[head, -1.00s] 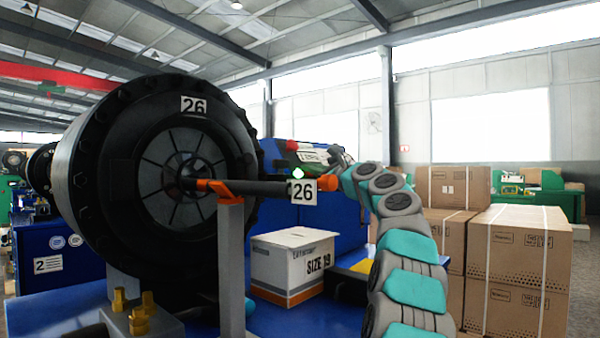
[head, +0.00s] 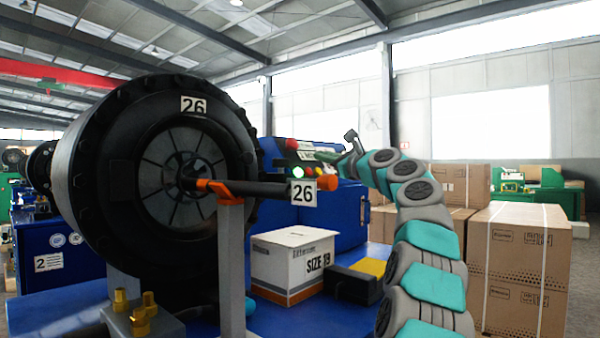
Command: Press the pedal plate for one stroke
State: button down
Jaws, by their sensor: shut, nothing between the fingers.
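A yellow plate (head: 369,267) lies on top of a black block (head: 350,284) on the blue base, right of the white carton; it looks like the pedal plate. It shows clear, with nothing on it. My gripper (head: 347,150) is at the end of my grey and teal arm, high above and a little left of the yellow plate, and apart from it. It is small and dark in front of the blue cabinet, shut and empty.
The big black crimper head (head: 90,190) marked 26 fills the left. A black hose (head: 255,188) with an orange end rests on a grey post (head: 231,265). Brown boxes (head: 518,270) stand right.

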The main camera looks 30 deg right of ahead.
aim_at(371, 265)
jog(key=k+l, duration=0.1)
jog(key=k, duration=0.85)
